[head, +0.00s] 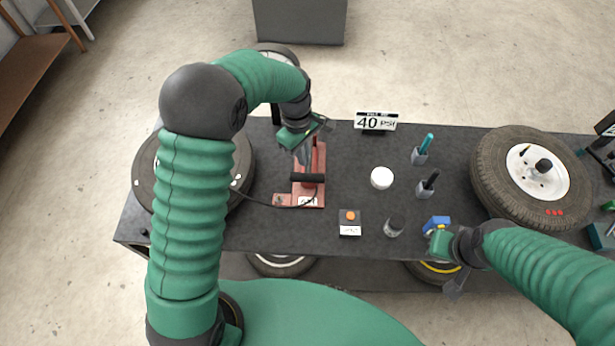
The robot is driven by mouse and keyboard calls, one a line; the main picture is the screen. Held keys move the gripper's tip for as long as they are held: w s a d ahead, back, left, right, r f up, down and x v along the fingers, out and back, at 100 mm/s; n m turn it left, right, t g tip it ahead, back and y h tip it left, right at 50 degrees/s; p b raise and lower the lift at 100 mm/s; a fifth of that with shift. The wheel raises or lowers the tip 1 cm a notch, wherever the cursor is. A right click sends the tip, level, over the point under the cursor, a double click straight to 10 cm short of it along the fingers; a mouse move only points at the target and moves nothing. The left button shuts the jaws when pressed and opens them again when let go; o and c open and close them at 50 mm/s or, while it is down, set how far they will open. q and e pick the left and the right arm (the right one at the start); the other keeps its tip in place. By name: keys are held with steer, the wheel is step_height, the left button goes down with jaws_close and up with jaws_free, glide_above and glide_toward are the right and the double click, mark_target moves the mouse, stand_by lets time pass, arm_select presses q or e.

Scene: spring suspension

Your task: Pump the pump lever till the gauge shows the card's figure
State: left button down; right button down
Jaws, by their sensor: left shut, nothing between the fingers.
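The red pump (311,190) stands on the dark table, left of the middle, with a black bar handle (307,177) across it. My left gripper (306,148) is shut and empty, over the far end of the pump; I cannot tell whether it touches the lever. The card (375,122) at the table's far edge reads 40 PSI. A round, dark-rimmed dial that looks like the gauge (262,57) is mostly hidden behind my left arm, and its reading does not show. My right gripper (440,243) is near the front edge beside a blue object (436,222); its fingers are unclear.
A tyre (143,165) lies at left, partly behind my arm, with a black hose (262,203) to the pump. Another wheel (490,165) lies at right. A white round lid (382,178), an orange-buttoned box (350,220), a dark jar (395,224) and two tool holders stand mid-table.

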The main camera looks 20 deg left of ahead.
mark_target(306, 174)
arm_select(q)
steer(key=f+b, duration=0.1)
steer(key=f, duration=0.1)
steer(key=f+b, duration=0.4)
steer(key=shift+d+f, duration=0.2)
steer(key=shift+d, duration=0.05)
steer(key=shift+r, duration=0.1)
